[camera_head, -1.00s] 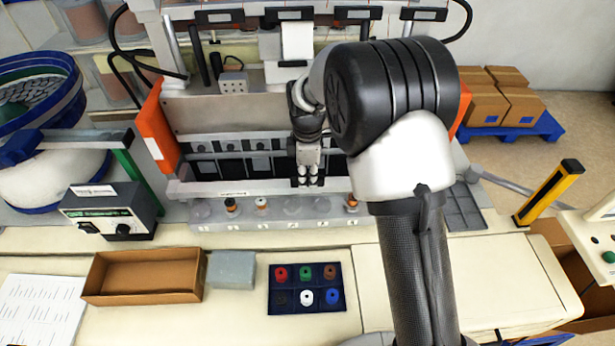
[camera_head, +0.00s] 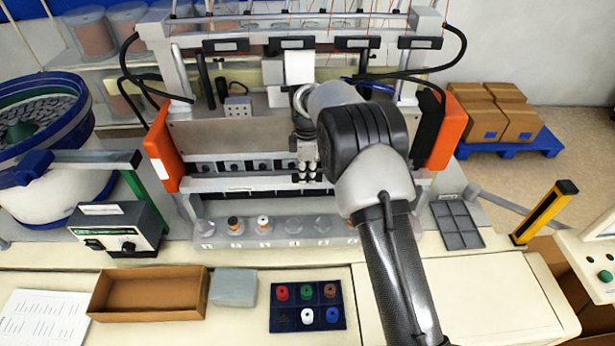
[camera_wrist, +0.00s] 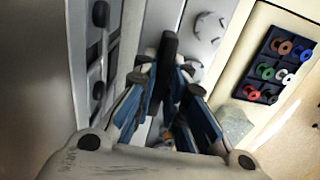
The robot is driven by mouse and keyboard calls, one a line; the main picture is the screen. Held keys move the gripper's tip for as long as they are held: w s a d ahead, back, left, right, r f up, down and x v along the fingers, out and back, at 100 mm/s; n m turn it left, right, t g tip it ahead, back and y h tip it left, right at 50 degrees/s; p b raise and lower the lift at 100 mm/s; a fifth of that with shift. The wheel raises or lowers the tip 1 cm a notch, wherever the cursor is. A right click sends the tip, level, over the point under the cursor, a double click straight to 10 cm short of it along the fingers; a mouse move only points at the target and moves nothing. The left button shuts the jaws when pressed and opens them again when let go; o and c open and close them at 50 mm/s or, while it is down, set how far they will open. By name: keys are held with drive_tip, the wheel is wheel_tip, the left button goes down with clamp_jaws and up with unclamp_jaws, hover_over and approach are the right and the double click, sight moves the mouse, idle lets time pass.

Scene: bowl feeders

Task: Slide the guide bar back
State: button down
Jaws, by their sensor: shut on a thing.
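The guide bar (camera_head: 250,184) is a long light grey bar running left to right across the front of the machine. It lies close under the row of dark square openings, with a dark gap between it and the row of cups in front. My gripper (camera_head: 307,173) is at the right of the bar's middle, reaching down onto it, and is shut on it. In the wrist view my gripper's blue-padded fingers (camera_wrist: 165,95) are close around a dark upright part; the exact contact is hard to see. My arm hides the bar's right part.
In front is a cup row (camera_head: 292,230) with a few coloured pieces. Nearer are a blue tray of coloured spools (camera_head: 307,306), a brown box (camera_head: 147,294) and a grey block (camera_head: 233,287). Orange side covers (camera_head: 161,150) flank the machine. A grey compartment tray (camera_head: 457,225) is right.

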drive_tip(key=shift+w+r, duration=0.15)
drive_tip(key=shift+w, duration=0.05)
drive_tip(key=c, duration=1.6)
unclamp_jaws()
drive_tip(key=shift+w, duration=0.1)
drive_tip(key=shift+c, duration=0.2)
wheel_tip(320, 180, up, 12)
